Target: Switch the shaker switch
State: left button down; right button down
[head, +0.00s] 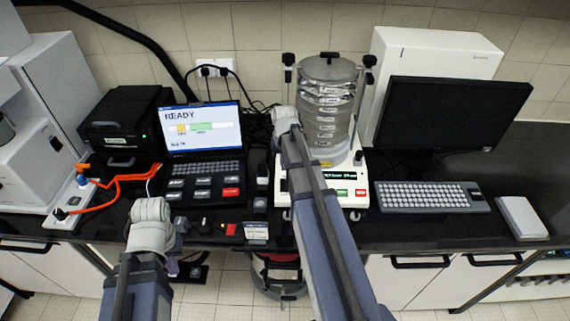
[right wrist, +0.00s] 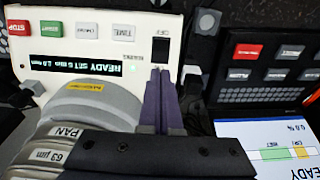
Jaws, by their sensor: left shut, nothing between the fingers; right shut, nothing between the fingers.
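The sieve shaker (head: 326,178) stands on the bench with a stack of round metal sieves (head: 326,105) clamped on its base. The black shaker switch (right wrist: 160,50), by an OFF label, is at the panel's end. My right gripper (right wrist: 159,72) is shut and empty, its purple fingertips right at the switch; contact is unclear. My arm hides this in the head view. My left gripper (head: 172,267) is shut and empty at the bench's front edge.
A laptop (head: 203,128) showing READY and a button panel (head: 203,188) stand left of the shaker. Orange cables (head: 120,180) lie further left. A keyboard (head: 425,197), a monitor (head: 450,115) and a white box (head: 520,218) are at the right.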

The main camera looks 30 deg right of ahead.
notch_tip(320, 180, up, 6)
jog(key=f+p, duration=0.1)
jog(key=p, duration=0.3)
send_over(284, 187)
jog(key=shift+s+r, duration=0.2)
jog(key=shift+s, duration=0.1)
jog(key=shift+s+a+f+g, duration=0.15)
jog(key=shift+s+a+g, duration=0.15)
jog(key=shift+s+a, duration=0.2)
jog(key=shift+f, duration=0.15)
jog(key=f+b, duration=0.9)
jog(key=w+f+b, duration=0.1)
jog(key=f+b, duration=0.3)
jog(key=b, duration=0.1)
jog(key=shift+d+f, duration=0.4)
